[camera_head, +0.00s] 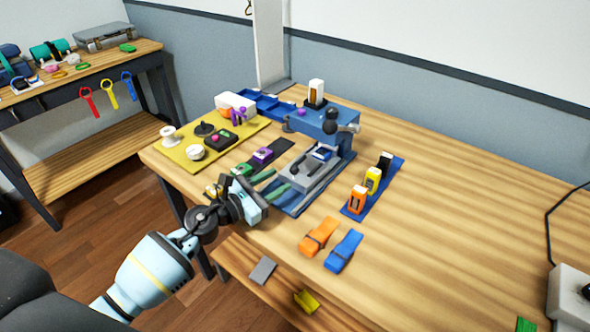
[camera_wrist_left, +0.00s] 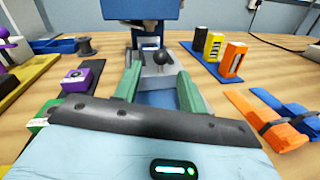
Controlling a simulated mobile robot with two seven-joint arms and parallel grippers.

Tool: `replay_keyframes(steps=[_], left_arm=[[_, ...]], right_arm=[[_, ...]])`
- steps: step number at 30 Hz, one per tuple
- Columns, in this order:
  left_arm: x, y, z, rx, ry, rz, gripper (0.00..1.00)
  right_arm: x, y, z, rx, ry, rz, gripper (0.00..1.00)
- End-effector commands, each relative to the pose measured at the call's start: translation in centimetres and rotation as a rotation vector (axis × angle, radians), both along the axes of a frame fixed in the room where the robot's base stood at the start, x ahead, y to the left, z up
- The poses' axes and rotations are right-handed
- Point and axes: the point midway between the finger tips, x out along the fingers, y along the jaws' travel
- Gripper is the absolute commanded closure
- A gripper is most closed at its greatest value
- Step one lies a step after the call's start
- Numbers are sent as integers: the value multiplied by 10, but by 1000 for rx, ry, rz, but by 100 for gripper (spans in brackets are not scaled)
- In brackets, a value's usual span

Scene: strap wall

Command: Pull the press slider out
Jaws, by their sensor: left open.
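The press has a blue body (camera_head: 312,119) near the middle of the table, and its blue head (camera_wrist_left: 145,12) shows at the top of the left wrist view. The grey slider (camera_head: 304,174) lies at its front on a blue base. In the left wrist view a black ball knob (camera_wrist_left: 160,57) stands on the grey part below the head. My left gripper (camera_head: 270,184) is open, its green fingers pointing at the slider. In the left wrist view the gripper's fingertips (camera_wrist_left: 156,78) lie either side of the knob's line, with the knob beyond them; contact is unclear. My right gripper is out of view.
A yellow mat (camera_head: 180,155) with spools and small parts lies left of the press. A blue strip (camera_head: 372,187) with upright coloured blocks stands to its right. Orange (camera_head: 319,236) and blue (camera_head: 343,251) clips lie nearer the front edge. The table's right side is mostly clear.

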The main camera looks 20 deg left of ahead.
Motion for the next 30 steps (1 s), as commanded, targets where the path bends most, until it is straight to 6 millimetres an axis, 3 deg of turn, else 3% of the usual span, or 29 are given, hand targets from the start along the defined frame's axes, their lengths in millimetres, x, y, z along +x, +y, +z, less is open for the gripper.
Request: replay_keyframes(steps=[12, 24, 30], left_arm=[[49, -30, 0, -3, 1, 0, 59], [55, -34, 1, -1, 0, -1, 59], [55, -34, 1, -1, 0, -1, 84]], right_arm=[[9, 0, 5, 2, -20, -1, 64], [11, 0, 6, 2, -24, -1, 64], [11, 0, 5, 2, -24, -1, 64]])
